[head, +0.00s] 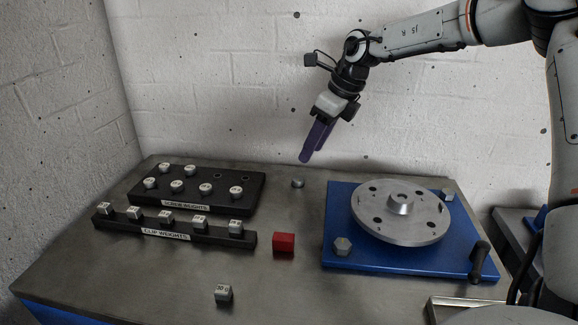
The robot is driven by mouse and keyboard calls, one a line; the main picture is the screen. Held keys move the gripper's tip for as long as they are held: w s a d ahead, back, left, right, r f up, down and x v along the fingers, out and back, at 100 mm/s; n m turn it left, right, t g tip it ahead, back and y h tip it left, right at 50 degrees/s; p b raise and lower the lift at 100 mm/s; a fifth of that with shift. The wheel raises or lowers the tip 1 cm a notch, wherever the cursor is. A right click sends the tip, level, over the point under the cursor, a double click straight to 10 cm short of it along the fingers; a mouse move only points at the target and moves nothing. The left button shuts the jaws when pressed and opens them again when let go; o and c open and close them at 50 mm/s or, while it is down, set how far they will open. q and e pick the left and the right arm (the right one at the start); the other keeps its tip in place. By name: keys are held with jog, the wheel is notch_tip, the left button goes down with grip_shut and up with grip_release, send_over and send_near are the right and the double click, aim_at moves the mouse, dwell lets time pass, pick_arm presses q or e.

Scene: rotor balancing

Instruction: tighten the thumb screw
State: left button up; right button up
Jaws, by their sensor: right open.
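The metal rotor disc (399,208), with a raised hub and several holes, sits on the blue base plate (345,200). A grey knob (343,246) stands at the plate's front left, beside the disc; a small grey block (448,195) is at its back right. I cannot tell for certain which part is the thumb screw. A small round metal piece (298,183) lies on the table near its back edge. My right gripper (309,157) is open, purple-fingered and pointing down above the back of the table, left of the rotor. It appears to hold nothing. My left gripper is out of view.
A black screw weights rack (222,178) and a clip weights rack (250,239) hold several weights at left. A red block (283,242) and a loose weight (223,293) lie on the metal table (140,272). A black handle (479,260) rises at the plate's right.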

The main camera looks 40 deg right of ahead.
aim_at(298, 179)
jog(key=x, duration=0.9)
jog(key=shift+s, duration=0.2)
jog(key=c, duration=1.1)
